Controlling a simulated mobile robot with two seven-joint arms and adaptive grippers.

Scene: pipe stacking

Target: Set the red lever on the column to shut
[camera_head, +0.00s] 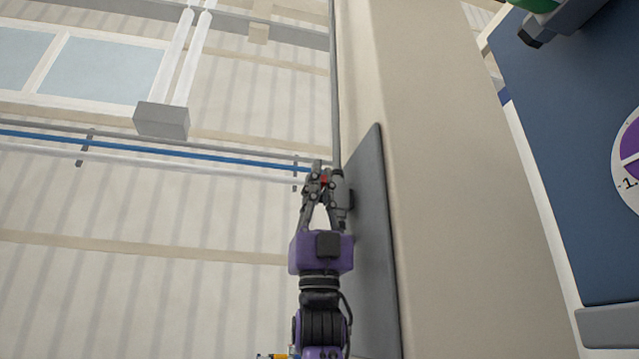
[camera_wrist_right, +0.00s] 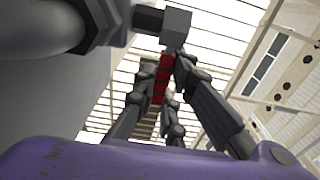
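The beige column (camera_head: 440,180) runs from top to bottom in the head view, with a grey plate (camera_head: 375,250) on its left face. A grey valve body (camera_head: 342,190) sits at the plate beside a thin pipe. Only a small part of the red lever (camera_head: 324,180) shows there. My right gripper (camera_head: 322,182) is at the lever, its fingertips drawn together around it. In the right wrist view the red lever (camera_wrist_right: 161,80) lies between the two fingers, below a grey block. The fingers look closed on it; the contact is partly hidden. My left gripper is not in view.
A thin grey pipe (camera_head: 336,80) runs up along the column's edge. Blue and white pipes (camera_head: 200,158) cross the pale ribbed wall at left. A dark blue panel (camera_head: 560,150) with a round dial (camera_head: 630,160) stands at right. The space left of my right arm looks open.

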